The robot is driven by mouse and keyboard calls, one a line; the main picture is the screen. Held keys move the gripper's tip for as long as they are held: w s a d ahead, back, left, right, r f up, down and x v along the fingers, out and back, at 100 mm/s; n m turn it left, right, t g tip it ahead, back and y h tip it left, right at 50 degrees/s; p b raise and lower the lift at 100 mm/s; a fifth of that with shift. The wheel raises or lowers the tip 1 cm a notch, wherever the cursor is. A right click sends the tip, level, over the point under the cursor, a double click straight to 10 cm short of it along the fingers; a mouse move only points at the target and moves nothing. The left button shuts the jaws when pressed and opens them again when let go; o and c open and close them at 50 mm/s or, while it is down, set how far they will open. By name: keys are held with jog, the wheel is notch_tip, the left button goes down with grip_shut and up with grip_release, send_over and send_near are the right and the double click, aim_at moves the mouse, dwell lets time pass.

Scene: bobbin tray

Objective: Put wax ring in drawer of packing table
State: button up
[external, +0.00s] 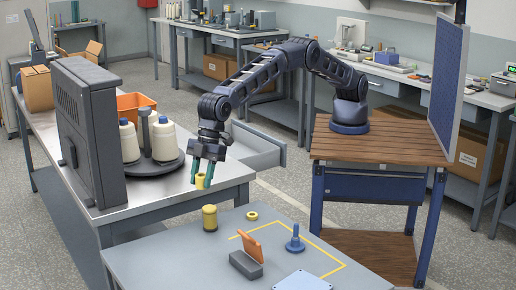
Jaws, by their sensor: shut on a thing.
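My gripper (204,184) points down above the near table, close to the right end of the packing table (135,205). It is shut on a small yellow piece, which looks like the wax ring (201,181); the fingers hide part of it. A similar yellow ring (252,216) lies flat on the near table. A grey drawer (258,152) stands pulled out from the right side of the packing table, behind and to the right of my gripper. The drawer's inside is only partly visible.
The near table (150,258) holds a yellow jar (210,218) below my gripper, an orange piece in a dark block (247,258) and a blue peg (295,240). White thread cones (164,140) and a tall grey machine (88,130) stand on the packing table.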

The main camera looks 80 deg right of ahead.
jog(key=w+d+r+m+t+h, duration=0.1)
jog(key=w+d+m, duration=0.3)
jog(key=d, duration=1)
jog(key=w+d+r+m+t+h, duration=0.1)
jog(key=w+d+m, duration=0.2)
jog(key=d, duration=1.2)
jog(key=w+d+r+m+t+h, duration=0.1)
jog(key=w+d+m, duration=0.3)
jog(key=d, duration=1)
jog(key=s+d+f+m+h, duration=0.1)
jog(key=s+d+m+h, duration=0.2)
jog(key=d, duration=1.2)
jog(key=s+d+m, duration=0.3)
jog(key=d+m, duration=0.1)
jog(key=d, duration=1.2)
jog(key=shift+s+a+f, duration=0.1)
jog(key=shift+f, duration=6.85)
jog(key=shift+s+a+f, duration=0.1)
jog(key=shift+f, duration=6.85)
jog(key=o, duration=1)
jog(key=shift+f, duration=0.1)
jog(key=shift+c, duration=0.2)
jog(key=v, duration=1.2)
jog(key=shift+w, duration=0.25)
